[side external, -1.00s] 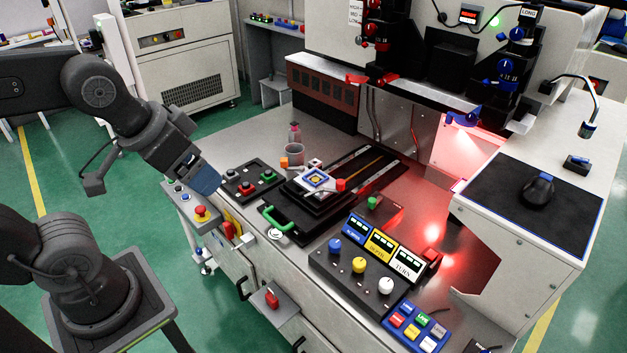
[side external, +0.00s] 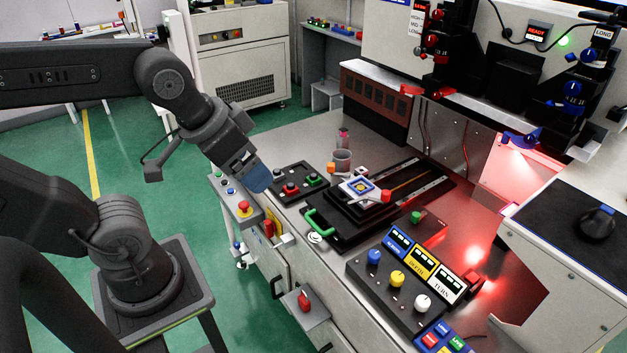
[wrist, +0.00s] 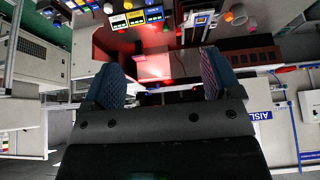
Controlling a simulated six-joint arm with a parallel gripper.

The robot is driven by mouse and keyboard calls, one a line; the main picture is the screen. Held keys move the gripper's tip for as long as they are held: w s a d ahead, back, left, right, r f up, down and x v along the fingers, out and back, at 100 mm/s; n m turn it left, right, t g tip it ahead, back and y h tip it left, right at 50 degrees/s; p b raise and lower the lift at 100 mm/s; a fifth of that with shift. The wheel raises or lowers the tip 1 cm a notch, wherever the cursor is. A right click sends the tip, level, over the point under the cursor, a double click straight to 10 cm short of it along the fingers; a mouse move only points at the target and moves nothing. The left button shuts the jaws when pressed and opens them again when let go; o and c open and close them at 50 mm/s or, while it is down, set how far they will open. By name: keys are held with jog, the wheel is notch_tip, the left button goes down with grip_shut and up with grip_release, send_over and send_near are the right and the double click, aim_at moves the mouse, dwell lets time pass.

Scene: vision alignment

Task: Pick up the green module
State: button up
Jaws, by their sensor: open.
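A green handle (side external: 319,223) is at the stage's near left end. A square white, blue and yellow plate (side external: 359,187) lies on the stage. My gripper (side external: 258,181) hangs at the left edge of the worktop, apart from these things. In the wrist view its two blue fingers (wrist: 160,82) are spread with nothing between them.
A knob panel (side external: 400,285) fills the near right. Hanging machine heads (side external: 570,100) overhang the back right.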

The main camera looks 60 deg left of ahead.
jog(key=shift+c, duration=0.5)
jog(key=w+a+n, duration=0.5)
jog(key=w+n, duration=0.5)
jog(key=w, duration=0.4)
jog(key=n+g, duration=0.1)
jog(key=n, duration=2.3)
send_over(313, 175)
jog(key=s, duration=0.2)
jog(key=shift+h, duration=0.4)
jog(key=f, duration=3.1)
jog(key=shift+w+f, duration=0.2)
jog(key=shift+f, duration=0.05)
jog(key=shift+s+x, duration=0.15)
jog(key=shift+x, duration=1.3)
jog(key=shift+s+x, duration=0.2)
jog(key=shift+x, duration=1.3)
jog(key=shift+a+f, duration=0.15)
jog(key=shift+a, duration=0.05)
